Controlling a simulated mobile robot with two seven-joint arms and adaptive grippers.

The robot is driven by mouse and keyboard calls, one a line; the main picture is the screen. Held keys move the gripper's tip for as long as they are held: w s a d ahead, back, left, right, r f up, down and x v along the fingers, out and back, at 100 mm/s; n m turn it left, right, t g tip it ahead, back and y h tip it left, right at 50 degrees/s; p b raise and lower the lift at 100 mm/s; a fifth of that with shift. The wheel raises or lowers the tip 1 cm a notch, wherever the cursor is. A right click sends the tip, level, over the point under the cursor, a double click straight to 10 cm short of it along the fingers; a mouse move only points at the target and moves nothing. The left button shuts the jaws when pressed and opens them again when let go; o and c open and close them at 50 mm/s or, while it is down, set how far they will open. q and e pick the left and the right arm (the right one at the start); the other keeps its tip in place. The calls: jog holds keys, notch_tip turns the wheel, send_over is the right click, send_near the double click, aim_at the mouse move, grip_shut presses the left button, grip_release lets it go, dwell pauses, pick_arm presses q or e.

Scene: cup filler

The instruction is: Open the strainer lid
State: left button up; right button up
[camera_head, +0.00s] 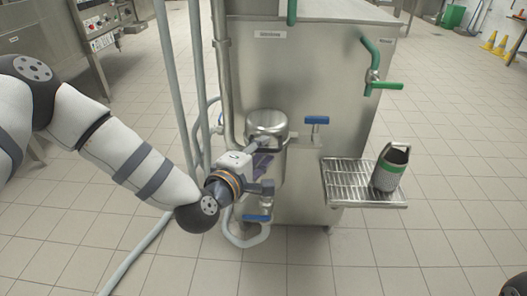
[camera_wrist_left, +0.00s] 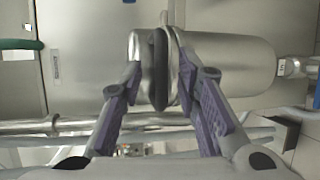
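The strainer is an upright shiny metal cylinder (camera_head: 279,168) on the front of the steel machine, topped by a rounded metal lid (camera_head: 267,122). In the left wrist view it lies sideways, with the lid (camera_wrist_left: 136,48) left of a dark ring and the strainer body (camera_wrist_left: 235,62) to the right. My left gripper (camera_head: 264,158) is at the strainer's front left, just below the lid. In the wrist view its two purple fingers (camera_wrist_left: 170,78) are spread, one by the lid and one by the body. I cannot tell whether they touch. My right gripper is out of view.
Blue-handled valves sit beside the strainer (camera_head: 316,120) and below it (camera_head: 257,218). Pipes (camera_head: 224,75) run up at its left. A green tap (camera_head: 384,86) is above a wire rack (camera_head: 345,172) holding a dark metal jug (camera_head: 388,172). Tiled floor lies open in front.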

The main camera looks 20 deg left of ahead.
pick_arm(q)
jog(key=shift+w+f, duration=0.2)
jog(key=shift+w, duration=0.5)
grip_shut()
jog(key=shift+r, duration=0.1)
